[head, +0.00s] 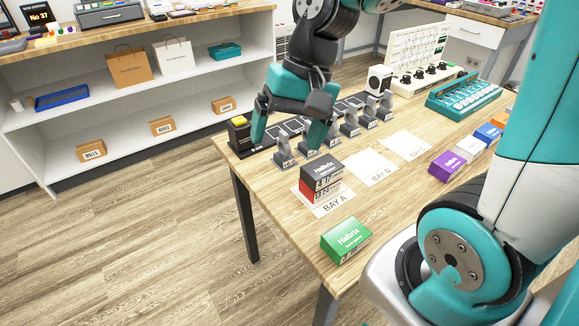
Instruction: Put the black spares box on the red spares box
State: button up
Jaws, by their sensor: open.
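The black spares box (322,171) sits on top of the red spares box (323,193) in the head view. The stack stands on the white sheet marked BAY A (334,205) near the table's front left edge. The black box looks level and roughly in line with the red one. My gripper (286,144) is open, with its two teal fingers spread and nothing visible between them. It is behind and to the left of the stack, apart from both boxes.
White sheets BAY B (370,167) and BAY C (404,145) are empty. A green box (346,240) lies nearer the front; a purple box (446,165) and others line the right. Several small grey stands (348,126) and a black-and-yellow block (239,131) are close to my gripper.

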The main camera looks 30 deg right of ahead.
jog(key=s+a+r+n, duration=0.2)
jog(key=s+a+n, duration=0.5)
jog(key=s+n, duration=0.3)
jog(key=shift+s+a+r+n, duration=0.25)
jog(key=shift+a+r+n, duration=0.05)
jog(key=shift+n, duration=0.1)
